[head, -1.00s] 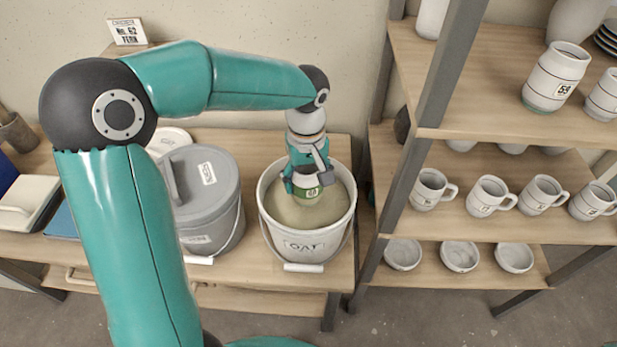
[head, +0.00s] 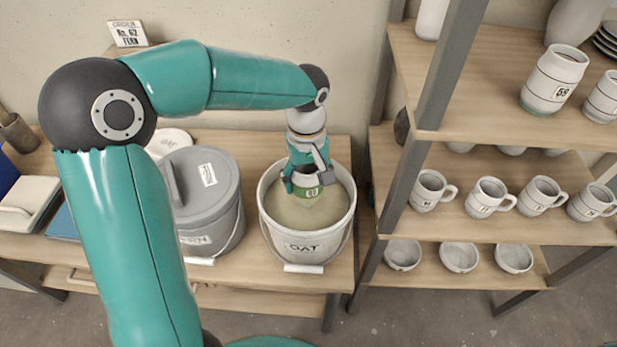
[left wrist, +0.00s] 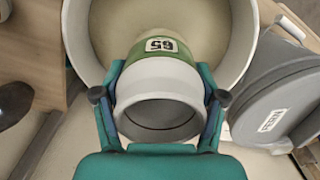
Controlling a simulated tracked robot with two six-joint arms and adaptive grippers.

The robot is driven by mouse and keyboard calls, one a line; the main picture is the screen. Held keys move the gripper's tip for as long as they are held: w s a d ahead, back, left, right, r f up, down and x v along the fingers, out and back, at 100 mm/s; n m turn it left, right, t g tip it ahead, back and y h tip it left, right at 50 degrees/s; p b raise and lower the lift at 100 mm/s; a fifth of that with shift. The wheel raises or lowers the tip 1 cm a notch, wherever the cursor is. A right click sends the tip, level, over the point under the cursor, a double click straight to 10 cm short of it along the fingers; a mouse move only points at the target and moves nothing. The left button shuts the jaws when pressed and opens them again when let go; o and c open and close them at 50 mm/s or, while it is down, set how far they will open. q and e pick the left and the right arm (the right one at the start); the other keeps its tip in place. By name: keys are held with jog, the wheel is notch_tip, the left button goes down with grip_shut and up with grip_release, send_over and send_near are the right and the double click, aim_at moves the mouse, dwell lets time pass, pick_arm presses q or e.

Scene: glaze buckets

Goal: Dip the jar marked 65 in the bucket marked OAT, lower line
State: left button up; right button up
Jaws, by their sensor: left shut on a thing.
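My left gripper (head: 307,177) is shut on the jar marked 65 (head: 311,192). The jar also shows in the left wrist view (left wrist: 160,83), white at the open mouth end with a green band bearing the 65 label. My left gripper (left wrist: 160,100) grips the white part from both sides. The white bucket marked OAT (head: 304,244) stands open on the bench, holding beige glaze (head: 306,212). The jar is over or in the bucket mouth; the lower end's contact with the glaze is hard to tell. My right gripper is not in view.
A grey lidded bucket (head: 203,195), marked FERN in the left wrist view (left wrist: 275,105), stands just left of the OAT bucket. A shelf post (head: 410,175) rises close on the right, with mugs (head: 487,197) and bowls (head: 459,257) on the shelves.

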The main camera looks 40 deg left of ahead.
pick_arm(q)
notch_tip(320, 180, up, 7)
jog(key=p, duration=0.5)
dwell(0.3)
